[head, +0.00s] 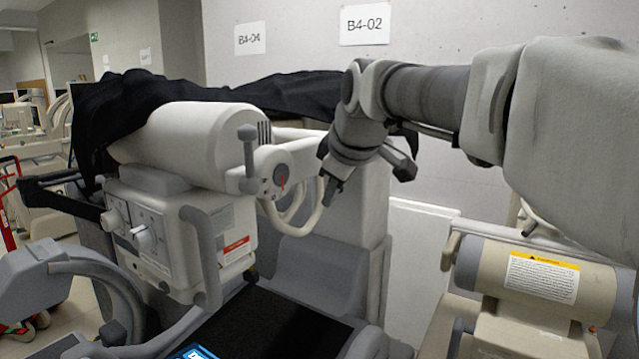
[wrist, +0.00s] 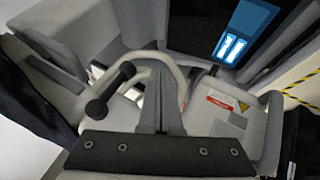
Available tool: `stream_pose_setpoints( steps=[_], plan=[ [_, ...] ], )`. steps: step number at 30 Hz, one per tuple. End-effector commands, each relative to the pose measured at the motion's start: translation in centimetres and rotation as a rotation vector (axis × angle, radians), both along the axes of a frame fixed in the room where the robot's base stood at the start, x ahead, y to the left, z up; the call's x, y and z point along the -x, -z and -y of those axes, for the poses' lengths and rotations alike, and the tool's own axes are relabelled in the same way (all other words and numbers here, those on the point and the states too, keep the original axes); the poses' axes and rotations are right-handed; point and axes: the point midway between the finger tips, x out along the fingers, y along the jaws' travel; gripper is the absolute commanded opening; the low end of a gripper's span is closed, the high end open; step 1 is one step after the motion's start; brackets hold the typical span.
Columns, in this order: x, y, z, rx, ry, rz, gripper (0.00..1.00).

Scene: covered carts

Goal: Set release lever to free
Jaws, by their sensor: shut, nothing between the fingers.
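A grey lever (head: 248,158) with a round knob on top stands upright on the side of the white machine head (head: 185,140). I take it to be the release lever; no readable "free" marking shows beside it. In the wrist view the lever (wrist: 111,91) shows as a dark bar with thick ends, left of my shut fingers (wrist: 161,85).
A black cover (head: 200,92) drapes over the machine. A control box (head: 160,235) with knobs and a grey handle (head: 203,250) is below the lever. A pale curved hose (head: 310,222) runs below my gripper. A lit screen (wrist: 232,47) shows in the wrist view.

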Motion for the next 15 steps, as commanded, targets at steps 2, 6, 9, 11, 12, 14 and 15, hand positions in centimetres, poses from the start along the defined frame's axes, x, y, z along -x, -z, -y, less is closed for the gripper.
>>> stream_pose_setpoints(
  steps=[2,6,9,11,12,14,15],
  plan=[
    [-0.9,-0.3,0.4,-0.001,0.003,-0.002,0.0],
    [-1.7,-0.5,0.7,-0.001,0.0,-0.001,0.0],
    [-1.9,-0.5,0.8,-0.001,0.0,-0.001,0.0],
    [-1.9,-0.4,0.8,-0.001,0.0,-0.001,0.0],
    [-1.9,-0.4,0.8,0.0,0.0,-0.001,0.0],
    [-1.9,-0.4,0.8,0.0,0.0,-0.001,0.0],
    [-1.9,-0.4,0.8,0.0,0.0,-0.001,0.0]
  ],
)
